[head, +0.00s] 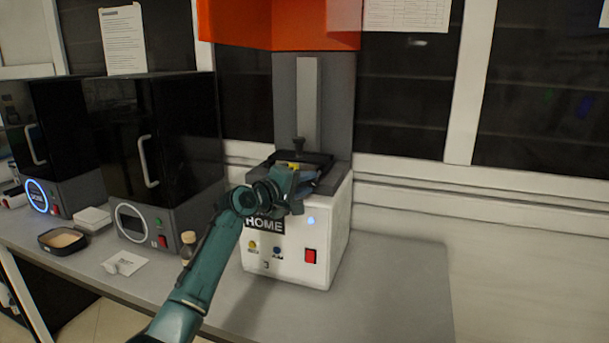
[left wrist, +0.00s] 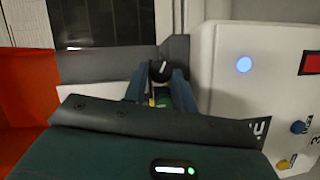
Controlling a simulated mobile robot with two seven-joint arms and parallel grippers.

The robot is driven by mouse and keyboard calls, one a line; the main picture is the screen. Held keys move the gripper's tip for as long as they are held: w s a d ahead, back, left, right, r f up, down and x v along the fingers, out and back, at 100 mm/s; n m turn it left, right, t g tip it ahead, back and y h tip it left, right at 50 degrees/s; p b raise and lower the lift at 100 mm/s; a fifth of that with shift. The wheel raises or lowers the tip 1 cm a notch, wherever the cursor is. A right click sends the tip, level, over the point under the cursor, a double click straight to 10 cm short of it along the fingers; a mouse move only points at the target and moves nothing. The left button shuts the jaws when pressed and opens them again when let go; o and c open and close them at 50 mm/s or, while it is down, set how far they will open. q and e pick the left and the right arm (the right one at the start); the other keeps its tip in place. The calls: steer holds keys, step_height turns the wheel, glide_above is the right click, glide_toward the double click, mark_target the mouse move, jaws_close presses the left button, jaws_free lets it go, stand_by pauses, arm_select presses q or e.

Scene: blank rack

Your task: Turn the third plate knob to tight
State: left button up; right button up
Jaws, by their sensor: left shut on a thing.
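The third machine (head: 332,225) is a white box marked 3 with a HOME label. My left gripper (head: 306,180) is at the upper front of this machine, beside its dark tray (head: 318,158). In the left wrist view a black plate knob (left wrist: 160,70) with a white pointer mark sits between the fingertips of my left gripper (left wrist: 160,84). The gripper is shut on the knob. In the head view I cannot clearly make out the gripped knob behind the fingers. My right gripper is not in view.
An orange cover (head: 280,24) hangs above the machine, in front of a grey column (head: 308,100). A dark-doored machine (head: 160,150) stands to the left. A small bottle (head: 188,246) and a black dish (head: 62,240) are on the bench. The bench (head: 400,290) is clear at right.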

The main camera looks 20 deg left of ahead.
arm_select(q)
steer(key=shift+r+m+p, duration=0.45)
steer(key=shift+m+p, duration=0.35)
steer(key=shift+p, duration=0.15)
steer(key=shift+m+g+y+p, duration=0.4)
steer(key=shift+m+y+p, duration=0.25)
steer(key=shift+p, duration=0.4)
steer(key=m+p, duration=0.1)
steer(key=m+y+p, duration=0.1)
steer(key=p, duration=0.1)
steer(key=shift+d+r+g, duration=0.15)
steer(key=shift+g, duration=0.15)
steer(key=shift+d+m+y+p, duration=0.1)
steer(key=shift+m+y+p, duration=0.25)
steer(key=shift+m+p, duration=0.25)
steer(key=shift+d+m+y+p, duration=0.1)
steer(key=shift+m+y+p, duration=0.2)
steer(key=shift+m+y, duration=0.6)
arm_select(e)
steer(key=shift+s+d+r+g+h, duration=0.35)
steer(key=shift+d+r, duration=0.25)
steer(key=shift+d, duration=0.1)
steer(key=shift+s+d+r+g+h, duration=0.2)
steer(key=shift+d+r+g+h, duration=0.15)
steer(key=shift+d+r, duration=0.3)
arm_select(q)
steer(key=shift+m, duration=0.25)
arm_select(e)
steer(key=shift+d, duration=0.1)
